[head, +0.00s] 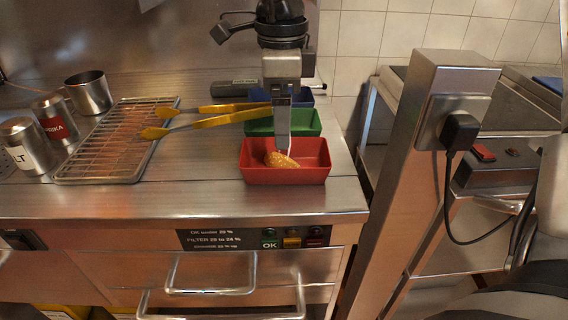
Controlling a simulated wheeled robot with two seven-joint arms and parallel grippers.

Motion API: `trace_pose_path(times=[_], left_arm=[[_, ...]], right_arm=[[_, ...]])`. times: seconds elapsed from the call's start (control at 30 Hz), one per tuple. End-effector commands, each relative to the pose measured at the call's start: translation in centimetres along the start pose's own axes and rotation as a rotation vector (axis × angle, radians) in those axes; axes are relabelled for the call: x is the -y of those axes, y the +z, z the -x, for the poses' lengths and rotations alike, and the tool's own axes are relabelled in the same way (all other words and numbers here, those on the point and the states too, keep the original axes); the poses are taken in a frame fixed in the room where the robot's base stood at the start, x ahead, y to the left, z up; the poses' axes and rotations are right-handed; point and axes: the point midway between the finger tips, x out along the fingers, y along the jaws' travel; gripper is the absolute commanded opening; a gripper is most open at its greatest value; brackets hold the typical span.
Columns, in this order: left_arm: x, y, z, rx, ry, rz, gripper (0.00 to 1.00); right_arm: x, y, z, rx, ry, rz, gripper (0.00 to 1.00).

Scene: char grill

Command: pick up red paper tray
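The red paper tray (259,176) sits at the front right of the steel counter in the head view. A golden-brown food piece (279,160) lies inside it. My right gripper (284,146) points straight down over the tray, its fingertips at the food piece and in front of the tray's back wall. The fingers are seen nearly edge-on, so their gap and any contact with the tray are unclear. My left gripper is not in view.
A green tray (260,127) and a blue tray (305,100) stand behind the red one. Yellow tongs (205,119) lie left, partly over a wire rack (110,150). Metal shakers (55,119) stand far left. The counter's right edge is close to the trays.

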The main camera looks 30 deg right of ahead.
Motion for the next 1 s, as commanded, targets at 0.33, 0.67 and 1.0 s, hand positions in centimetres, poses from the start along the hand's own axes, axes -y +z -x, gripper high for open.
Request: trace_pose_path(times=[0.33,0.67,1.0], left_arm=[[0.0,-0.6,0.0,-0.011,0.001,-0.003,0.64],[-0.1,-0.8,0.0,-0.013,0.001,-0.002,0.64],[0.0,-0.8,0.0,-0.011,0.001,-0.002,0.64]], right_arm=[[-0.2,-0.3,-3.2,-0.002,0.005,0.0,0.9],[-0.3,-0.6,-7.0,0.001,0.0,-0.001,0.9],[-0.3,-0.5,-7.1,0.001,0.0,-0.001,0.58]])
